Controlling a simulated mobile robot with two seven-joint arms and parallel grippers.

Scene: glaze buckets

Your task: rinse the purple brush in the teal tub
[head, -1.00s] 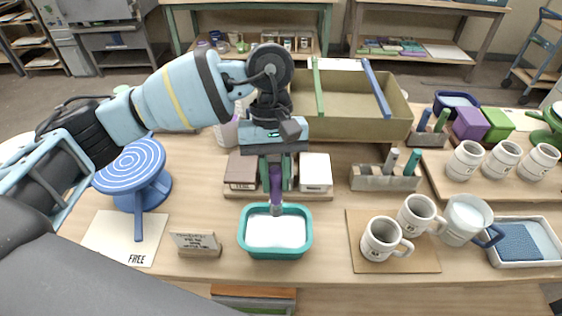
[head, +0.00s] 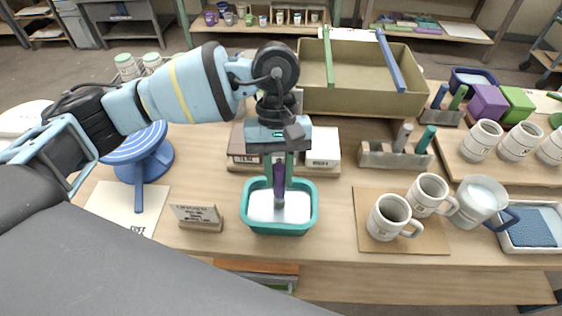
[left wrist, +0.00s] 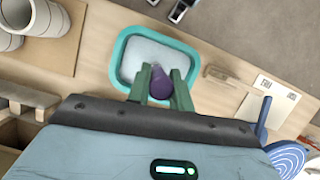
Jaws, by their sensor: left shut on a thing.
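The teal tub (head: 311,217) stands near the front edge of the table, with a whitish filling inside; it also shows in the left wrist view (left wrist: 124,43). My left gripper (head: 280,163) points down over the tub, shut on the purple brush (head: 280,190). The brush hangs upright, its lower end over or in the whitish filling; I cannot tell how deep. In the left wrist view the brush (left wrist: 160,82) sits between the two green fingers. My right gripper is not in view.
White and brown blocks (head: 323,147) stand just behind the tub. A small sign (head: 197,216) is to its left, and mugs (head: 390,218) on a board are to its right. A blue banding wheel (head: 140,158) stands further left.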

